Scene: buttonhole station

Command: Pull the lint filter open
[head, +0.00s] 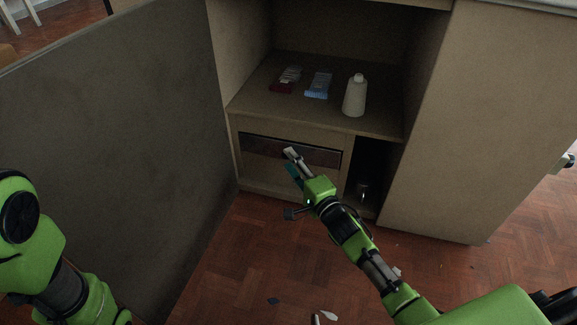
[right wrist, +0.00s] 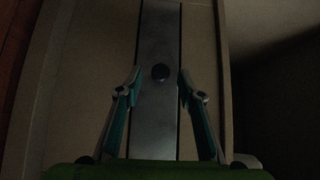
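The lint filter looks like a dark reddish-brown strip (head: 320,156) set in the front of the low unit inside the cabinet. It appears closed, flush with the front.
A large open door panel (head: 120,130) stands at the left. The shelf (head: 300,111) above holds a white bottle (head: 355,97), a blue packet (head: 319,85) and a dark red item (head: 286,80). A dark opening (head: 370,165) is right of the filter.

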